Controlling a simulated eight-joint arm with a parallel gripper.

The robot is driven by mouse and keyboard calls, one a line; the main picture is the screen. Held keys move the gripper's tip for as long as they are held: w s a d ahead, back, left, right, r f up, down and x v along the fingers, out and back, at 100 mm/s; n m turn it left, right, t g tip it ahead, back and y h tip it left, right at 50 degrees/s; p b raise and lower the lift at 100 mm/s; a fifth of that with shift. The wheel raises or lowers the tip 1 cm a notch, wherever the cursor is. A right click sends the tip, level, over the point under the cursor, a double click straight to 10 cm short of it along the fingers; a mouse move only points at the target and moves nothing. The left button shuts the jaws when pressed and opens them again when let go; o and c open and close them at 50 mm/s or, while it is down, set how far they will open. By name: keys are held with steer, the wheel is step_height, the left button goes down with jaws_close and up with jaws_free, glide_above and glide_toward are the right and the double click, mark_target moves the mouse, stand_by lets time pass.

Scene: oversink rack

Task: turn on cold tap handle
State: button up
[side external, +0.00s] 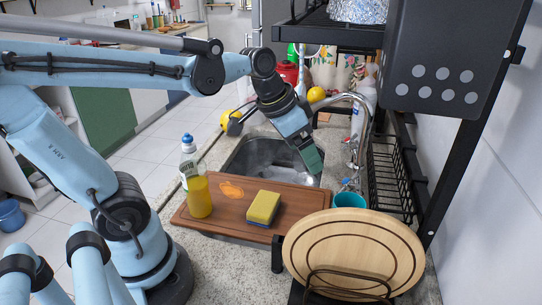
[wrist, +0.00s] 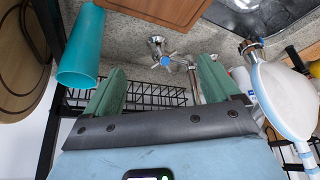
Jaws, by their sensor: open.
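The cold tap handle (wrist: 166,60), a metal cross handle with a blue centre, is on the counter behind the sink in the wrist view. In the side view a small blue-marked handle (side external: 347,183) shows beside the teal cup. My gripper (wrist: 160,80) has its two green fingers apart, with the handle showing between and beyond them. In the side view my gripper (side external: 314,162) hangs over the sink's right end, left of the curved metal faucet (side external: 366,115).
A teal cup (wrist: 80,45) stands near the left finger. A black wire rack (side external: 390,180) is behind the taps. A wooden board (side external: 230,215) holds a sponge (side external: 264,207) and a yellow bottle (side external: 199,197). A round wooden plate (side external: 353,250) stands in front. A white round utensil (wrist: 285,95) is at right.

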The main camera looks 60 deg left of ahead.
mark_target(346, 180)
steer(key=w+a+m+g+h, duration=0.2)
steer(key=w+m+h, duration=0.15)
steer(key=w, duration=0.55)
steer(key=shift+m+y, duration=0.25)
steer(key=shift+y, duration=0.1)
steer(key=x, duration=1.1)
steer(key=shift+f, duration=0.1)
